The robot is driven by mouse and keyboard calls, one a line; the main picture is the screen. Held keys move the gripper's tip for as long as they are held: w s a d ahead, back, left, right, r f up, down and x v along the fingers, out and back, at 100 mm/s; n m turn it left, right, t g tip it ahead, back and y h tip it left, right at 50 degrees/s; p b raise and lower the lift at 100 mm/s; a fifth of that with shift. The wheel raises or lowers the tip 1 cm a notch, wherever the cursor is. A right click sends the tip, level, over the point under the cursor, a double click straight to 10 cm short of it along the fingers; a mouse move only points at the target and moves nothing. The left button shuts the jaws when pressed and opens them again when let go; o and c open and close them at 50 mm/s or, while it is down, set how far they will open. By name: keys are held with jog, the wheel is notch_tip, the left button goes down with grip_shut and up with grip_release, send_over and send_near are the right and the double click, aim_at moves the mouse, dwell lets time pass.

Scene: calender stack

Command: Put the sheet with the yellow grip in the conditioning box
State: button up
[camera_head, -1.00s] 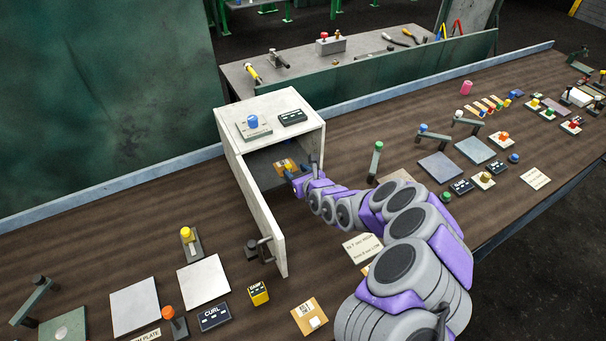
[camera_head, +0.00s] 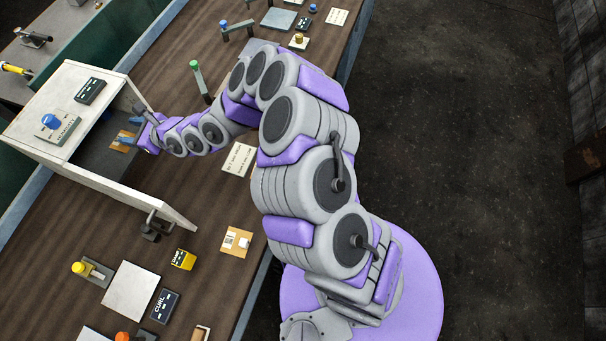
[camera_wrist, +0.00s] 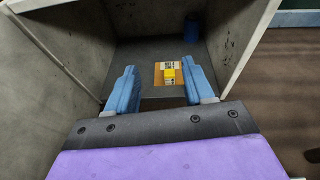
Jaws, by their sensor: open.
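The conditioning box (camera_head: 85,160) is a pale open-fronted box with its door (camera_head: 150,200) swung open. An orange-tan sheet (camera_head: 123,141) lies on the box floor. The wrist view shows the sheet (camera_wrist: 157,80) with a yellow block grip (camera_wrist: 169,74) on it. My gripper (camera_head: 134,140) is at the box opening. In the wrist view, its blue fingers (camera_wrist: 160,82) are spread wide and empty, with the sheet lying beyond and between them. I cannot tell whether a finger touches the sheet.
A blue cylinder (camera_wrist: 192,28) stands at the back of the box. A green-topped post (camera_head: 198,80) stands right of the box.

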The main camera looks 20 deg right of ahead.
jog(key=s+a+r+n+g+y, duration=0.1)
jog(key=s+r+n+g+y, duration=0.25)
jog(key=r, duration=0.75)
jog(key=s+a+r+n+y, duration=0.1)
jog(key=s+r+n+y, duration=0.4)
jog(key=r, duration=0.7)
jog(key=s+d+r+n+g+h, duration=0.2)
jog(key=s+r+n+g, duration=0.15)
jog(key=s+n, duration=0.3)
jog(key=s+d+r+n+g+h, duration=0.25)
jog(key=s+n+g, duration=0.2)
jog(key=s, duration=0.25)
jog(key=s+d+f+n+h, duration=0.6)
jog(key=s+d, duration=0.4)
jog(key=d, duration=0.2)
jog(key=s+d+f+h, duration=0.2)
jog(key=d+h, duration=0.1)
jog(key=d, duration=0.6)
jog(key=s+d+f+h, duration=0.2)
jog(key=s+d+h, duration=0.1)
jog(key=d, duration=0.6)
jog(key=s+d+f+m+t+h, duration=0.1)
jog(key=s+d+f+h, duration=0.1)
jog(key=d, duration=0.7)
jog(key=shift+s+f+h, duration=0.2)
jog(key=shift+f+h, duration=0.2)
jog(key=shift+h, duration=0.5)
